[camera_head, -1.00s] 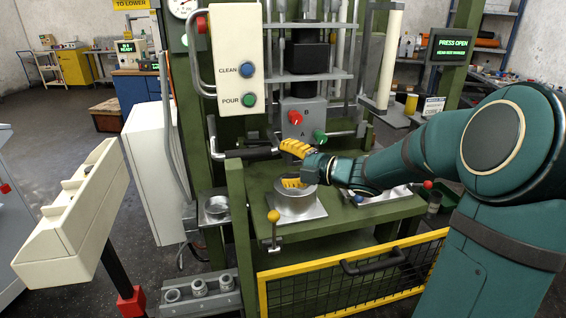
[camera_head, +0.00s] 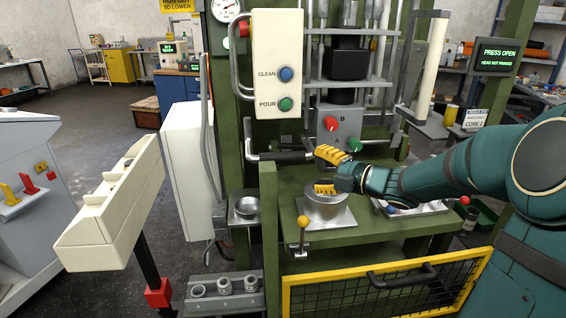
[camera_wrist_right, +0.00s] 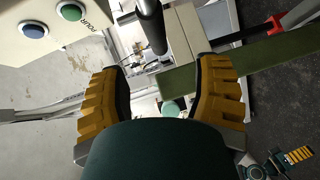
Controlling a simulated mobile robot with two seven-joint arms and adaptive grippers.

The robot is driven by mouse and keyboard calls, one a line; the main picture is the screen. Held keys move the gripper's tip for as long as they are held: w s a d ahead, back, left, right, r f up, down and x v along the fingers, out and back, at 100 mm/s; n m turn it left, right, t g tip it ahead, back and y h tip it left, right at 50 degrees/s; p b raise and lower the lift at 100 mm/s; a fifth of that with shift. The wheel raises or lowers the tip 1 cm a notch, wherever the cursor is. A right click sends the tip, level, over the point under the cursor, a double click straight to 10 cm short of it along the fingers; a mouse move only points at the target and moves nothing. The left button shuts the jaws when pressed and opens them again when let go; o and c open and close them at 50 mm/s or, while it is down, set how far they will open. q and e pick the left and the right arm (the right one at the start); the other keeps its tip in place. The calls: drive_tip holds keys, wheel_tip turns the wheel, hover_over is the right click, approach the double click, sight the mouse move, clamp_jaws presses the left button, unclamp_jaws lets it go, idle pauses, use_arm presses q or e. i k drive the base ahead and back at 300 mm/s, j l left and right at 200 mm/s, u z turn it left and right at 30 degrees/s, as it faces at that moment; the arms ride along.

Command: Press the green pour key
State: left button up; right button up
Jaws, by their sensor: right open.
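The green pour key (camera_head: 285,104) is a round button beside the label POUR, low on a cream panel (camera_head: 263,84). A blue clean key (camera_head: 286,74) sits above it. In the right wrist view the green key (camera_wrist_right: 70,11) shows at the top left, with the blue key (camera_wrist_right: 33,30) beside it. My right gripper (camera_head: 326,171), with yellow ribbed fingers, is open, below and to the right of the panel and apart from the key. In the right wrist view its fingers (camera_wrist_right: 162,98) are spread with nothing held between them.
A grey bar handle (camera_head: 280,157) juts out close to the right gripper's left. A metal pot (camera_head: 326,212) stands on the green press table just below the gripper. Red knob (camera_head: 331,123) and green knob (camera_head: 354,145) sit right of the panel. A yellow-framed mesh gate (camera_head: 385,290) stands in front.

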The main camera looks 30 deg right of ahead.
sight(285, 104)
drive_tip(key=z, duration=1.4)
